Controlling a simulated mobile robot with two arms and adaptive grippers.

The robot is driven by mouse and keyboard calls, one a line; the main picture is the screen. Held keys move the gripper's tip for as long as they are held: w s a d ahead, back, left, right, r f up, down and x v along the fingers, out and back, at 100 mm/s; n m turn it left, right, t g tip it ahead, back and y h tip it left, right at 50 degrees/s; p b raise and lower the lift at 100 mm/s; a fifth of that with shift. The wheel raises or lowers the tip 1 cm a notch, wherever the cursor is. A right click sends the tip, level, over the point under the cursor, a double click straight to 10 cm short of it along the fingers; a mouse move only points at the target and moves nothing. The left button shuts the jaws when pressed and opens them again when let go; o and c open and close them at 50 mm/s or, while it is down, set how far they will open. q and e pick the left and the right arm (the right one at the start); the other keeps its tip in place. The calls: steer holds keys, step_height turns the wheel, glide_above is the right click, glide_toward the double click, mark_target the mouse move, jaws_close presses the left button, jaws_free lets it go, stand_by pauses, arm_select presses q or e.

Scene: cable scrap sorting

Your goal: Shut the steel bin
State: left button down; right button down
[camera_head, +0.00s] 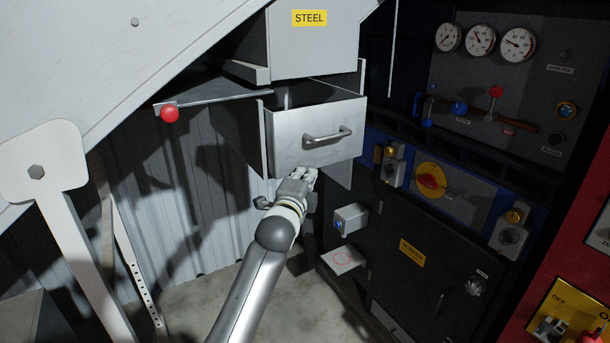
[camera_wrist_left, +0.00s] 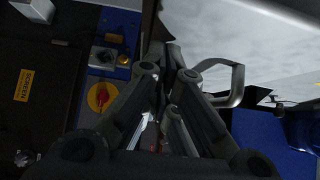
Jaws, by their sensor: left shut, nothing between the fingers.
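The steel bin (camera_head: 290,150) is a bare metal drawer with a bar handle (camera_head: 327,134) on its front. It stands pulled out below the housing with the yellow STEEL label (camera_head: 309,18), and its open top and side wall show. My left gripper (camera_head: 314,174) is shut and empty, just below the lower edge of the bin front. In the left wrist view, the shut fingers (camera_wrist_left: 172,62) are beside the handle (camera_wrist_left: 236,84), not around it. I cannot tell whether they touch the bin front. My right gripper is not in view.
A red-knobbed lever (camera_head: 169,114) sticks out left of the bin. On the right are a gauge panel (camera_head: 500,90), a red rotary switch on yellow (camera_head: 431,181) and a dark SCREEN cabinet (camera_head: 400,285). A small grey box (camera_head: 350,219) juts out below the bin.

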mark_target(294, 170)
arm_select(q)
steer(key=w+a, duration=0.1)
steer(key=w, duration=0.1)
steer(key=w+a, duration=0.2)
steer(key=shift+s+r, duration=0.1)
steer(key=shift+r, duration=0.05)
stand_by(0.4)
